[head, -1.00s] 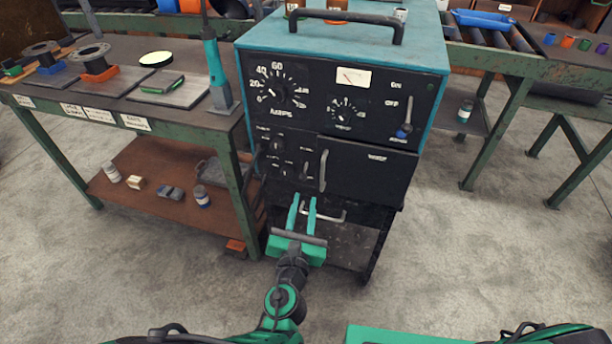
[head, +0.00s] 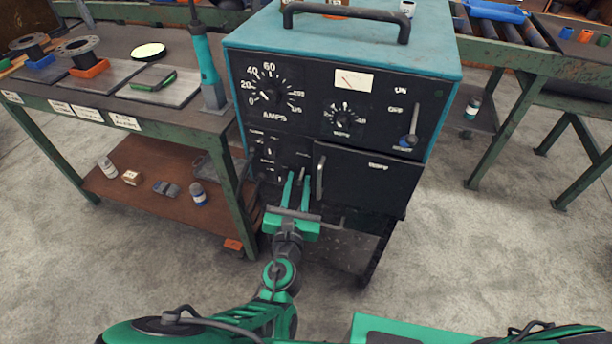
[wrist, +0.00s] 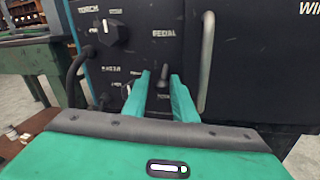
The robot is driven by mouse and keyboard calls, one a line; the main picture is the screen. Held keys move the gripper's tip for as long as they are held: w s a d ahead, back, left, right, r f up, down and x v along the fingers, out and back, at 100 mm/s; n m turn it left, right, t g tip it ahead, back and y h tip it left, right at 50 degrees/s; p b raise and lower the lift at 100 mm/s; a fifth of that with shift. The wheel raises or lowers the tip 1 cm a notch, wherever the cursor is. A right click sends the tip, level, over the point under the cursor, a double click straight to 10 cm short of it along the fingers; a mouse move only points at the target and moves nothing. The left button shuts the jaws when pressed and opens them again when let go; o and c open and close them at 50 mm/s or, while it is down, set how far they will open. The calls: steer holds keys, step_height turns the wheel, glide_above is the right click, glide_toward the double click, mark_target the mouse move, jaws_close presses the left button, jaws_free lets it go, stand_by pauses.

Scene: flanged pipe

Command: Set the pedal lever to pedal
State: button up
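The pedal lever (wrist: 164,77) is a small dark toggle on the black front panel of the welding machine (head: 345,28). In the wrist view it stands below the PEDAL label, with its tip toward that label; a second label under it is partly hidden. My gripper (head: 298,179) is at the lower left of the panel, in front of the lever. In the wrist view the gripper (wrist: 160,84) is open, and the lever shows between its two green fingertips. I cannot tell whether either finger touches it.
A vertical door handle (wrist: 206,62) stands close to the right of the fingers. A torch knob (wrist: 108,31) and a cable (wrist: 76,72) are to the left. A green workbench (head: 120,112) stands left of the machine. Open floor lies to the right.

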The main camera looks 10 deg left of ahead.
mark_target(300, 180)
steer(key=shift+w, duration=0.15)
steer(key=shift+d, duration=0.1)
jaws_close()
steer(key=shift+r+g, duration=0.2)
steer(key=shift+g, duration=0.1)
steer(key=shift+d+r+m+g, duration=0.15)
steer(key=shift+r+g, duration=0.25)
steer(key=shift+g, duration=0.45)
steer(key=shift+a+r+m+g, duration=0.1)
steer(key=shift+r+m+g, duration=0.2)
steer(key=shift+g, duration=0.5)
steer(key=shift+d+r+m+g, duration=0.1)
steer(key=shift+r+g, duration=0.35)
steer(key=shift+g, duration=0.4)
steer(key=shift+w+r+g, duration=0.15)
steer(key=shift+r+g, duration=0.2)
steer(key=shift+g, duration=0.6)
steer(key=shift+w+r+g, duration=0.15)
steer(key=shift+r+g, duration=0.15)
steer(key=shift+g, duration=0.65)
jaws_free()
steer(key=shift+s+g, duration=0.1)
steer(key=shift+g, duration=0.2)
